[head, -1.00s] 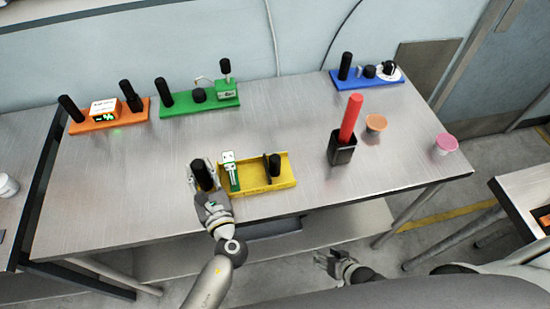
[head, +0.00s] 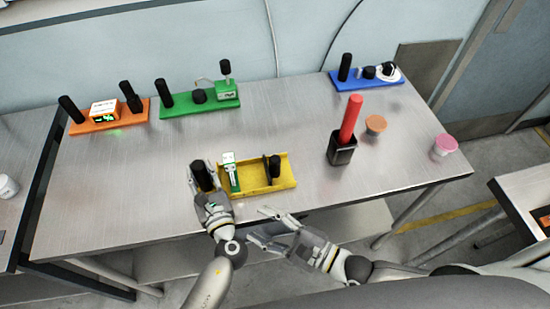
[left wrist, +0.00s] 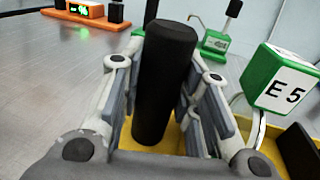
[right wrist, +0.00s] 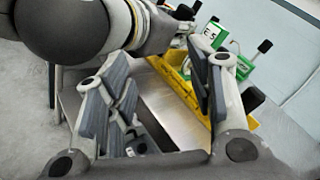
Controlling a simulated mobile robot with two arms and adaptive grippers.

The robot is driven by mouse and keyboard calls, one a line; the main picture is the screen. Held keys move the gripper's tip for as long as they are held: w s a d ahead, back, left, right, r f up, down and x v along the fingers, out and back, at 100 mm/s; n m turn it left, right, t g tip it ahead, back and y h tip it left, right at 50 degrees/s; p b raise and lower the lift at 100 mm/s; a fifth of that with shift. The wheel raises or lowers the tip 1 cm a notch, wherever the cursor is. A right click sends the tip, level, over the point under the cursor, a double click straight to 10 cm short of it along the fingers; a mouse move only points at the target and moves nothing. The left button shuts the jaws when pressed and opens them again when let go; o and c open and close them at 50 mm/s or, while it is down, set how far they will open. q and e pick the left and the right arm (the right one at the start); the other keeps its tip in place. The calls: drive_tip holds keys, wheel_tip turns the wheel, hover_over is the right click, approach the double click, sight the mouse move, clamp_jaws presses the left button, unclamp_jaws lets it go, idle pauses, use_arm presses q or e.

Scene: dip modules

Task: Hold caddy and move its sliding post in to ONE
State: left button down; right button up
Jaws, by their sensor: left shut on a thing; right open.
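The yellow caddy (head: 258,188) lies on the front part of the metal table. My left gripper (head: 204,178) is shut on the black handle (left wrist: 165,85) at the caddy's left end. A black post (head: 274,167) stands toward the caddy's right end, with a dark plate beside it. A green and white block (head: 230,160) stands in the left part of the caddy and reads "E5" in the left wrist view (left wrist: 285,82). My right gripper (head: 262,227) is open and empty, in front of the caddy and apart from it. The caddy (right wrist: 180,84) also shows in the right wrist view.
A black holder (head: 342,150) with a red bar stands right of the caddy. Orange (head: 375,124) and pink (head: 445,143) cups sit farther right. Orange (head: 108,117), green (head: 200,105) and blue (head: 366,77) modules line the back. The table between caddy and back row is clear.

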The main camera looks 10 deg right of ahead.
drive_tip(key=w+d+r+m+t+h, duration=0.2)
drive_tip(key=w+r+m+t+h, duration=0.1)
drive_tip(key=w+m+t, duration=0.15)
drive_tip(key=m+t+h, duration=0.1)
drive_tip(key=m+h, duration=0.5)
drive_tip(key=m, duration=0.4)
approach(277, 164)
drive_tip(key=x, duration=1.1)
drive_tip(key=shift+w, duration=0.3)
clamp_jaws()
